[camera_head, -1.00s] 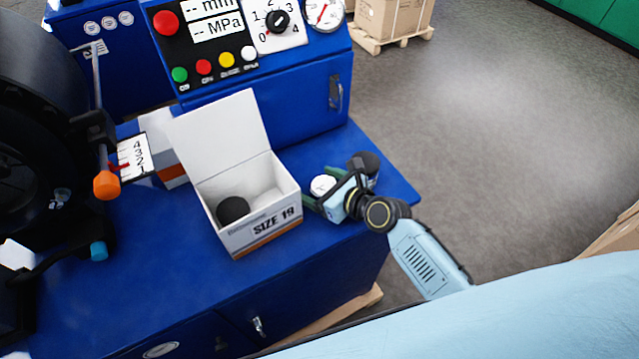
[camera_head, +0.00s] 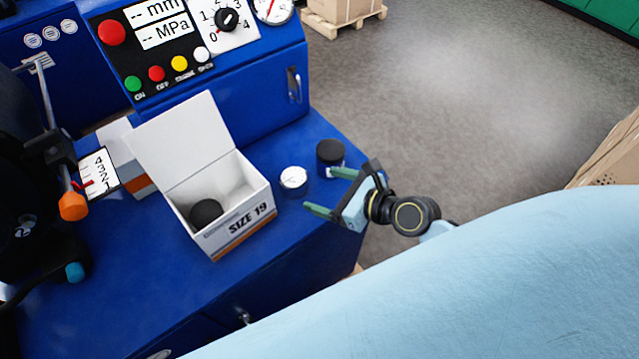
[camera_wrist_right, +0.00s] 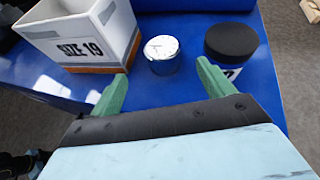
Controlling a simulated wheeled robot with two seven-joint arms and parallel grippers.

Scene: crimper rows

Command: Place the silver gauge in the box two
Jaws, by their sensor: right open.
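The silver gauge (camera_head: 293,179), a short round piece with a pale face, stands on the blue bench top right of the open white SIZE 19 box (camera_head: 232,228). In the right wrist view the gauge (camera_wrist_right: 162,53) is just beyond the fingers. My right gripper (camera_head: 328,191) is open and empty, to the right of the gauge, its green fingers pointing toward it with a gap. The wrist view also shows the gripper (camera_wrist_right: 160,78). The SIZE 19 box holds a dark round piece (camera_head: 206,212). No "two" label is readable on any box. My left gripper is out of view.
A black-topped cylinder (camera_head: 330,153) stands behind the gauge, close to my right gripper's far finger. Another white and orange box (camera_head: 137,180) sits behind the open box's lid. A control panel (camera_head: 165,45) rises at the back. Bare bench (camera_head: 130,285) lies in front.

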